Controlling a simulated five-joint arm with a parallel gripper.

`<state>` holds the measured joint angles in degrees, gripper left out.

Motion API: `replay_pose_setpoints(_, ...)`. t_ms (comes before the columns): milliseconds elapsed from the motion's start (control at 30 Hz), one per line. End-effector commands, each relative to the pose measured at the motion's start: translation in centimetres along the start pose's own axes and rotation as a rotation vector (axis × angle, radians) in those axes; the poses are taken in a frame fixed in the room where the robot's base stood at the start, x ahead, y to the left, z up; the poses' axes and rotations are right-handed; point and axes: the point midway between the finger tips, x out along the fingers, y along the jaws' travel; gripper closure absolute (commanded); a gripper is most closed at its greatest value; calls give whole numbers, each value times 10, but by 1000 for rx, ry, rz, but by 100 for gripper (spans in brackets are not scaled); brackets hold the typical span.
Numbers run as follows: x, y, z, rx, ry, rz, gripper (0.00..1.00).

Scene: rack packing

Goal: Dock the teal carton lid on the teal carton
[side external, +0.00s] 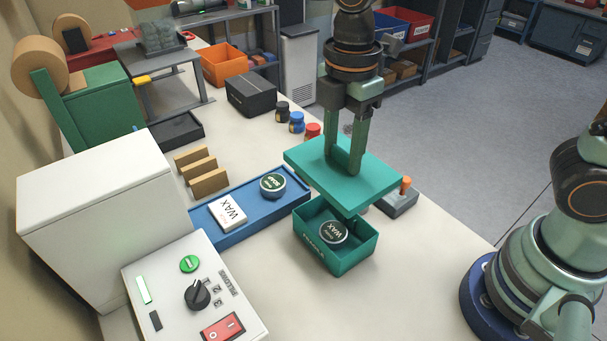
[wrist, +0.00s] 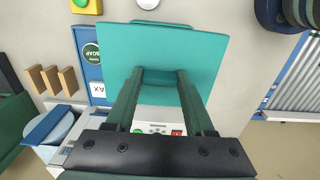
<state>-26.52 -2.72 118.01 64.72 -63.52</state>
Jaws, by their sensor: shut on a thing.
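The teal carton lid (side external: 312,160) is a flat teal slab, held above the teal carton. My gripper (side external: 346,165) is shut on it, with the fingers reaching down to its top. The lid also fills the middle of the wrist view (wrist: 162,50). The teal carton (side external: 343,262) stands open on the table below the lid, with a round wax tin (side external: 333,232) inside. The lid hides the carton's back right part in the side view. A gap shows between lid and carton at the front. In the wrist view the lid covers nearly all of the carton.
A blue tray (side external: 237,226) left of the carton holds a white wax box (side external: 228,213) and a round soap tin (side external: 272,184). A control panel (side external: 194,290) is at front left. Small bottles (side external: 297,122) stand behind.

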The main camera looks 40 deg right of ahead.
Motion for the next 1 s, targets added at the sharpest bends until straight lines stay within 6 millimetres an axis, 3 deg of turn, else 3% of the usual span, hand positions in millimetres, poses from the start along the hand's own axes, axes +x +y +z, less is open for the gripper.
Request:
replay_pose_setpoints(200, 55, -1, 0, 0, -3, -6, 99)
replay_pose_setpoints(333, 78, -1, 0, 0, -2, -4, 99)
replay_pose_setpoints(800, 126, 0, 0, 0, -1, -2, 99)
replay_pose_setpoints(1000, 129, 0, 0, 0, 0, 1, 99)
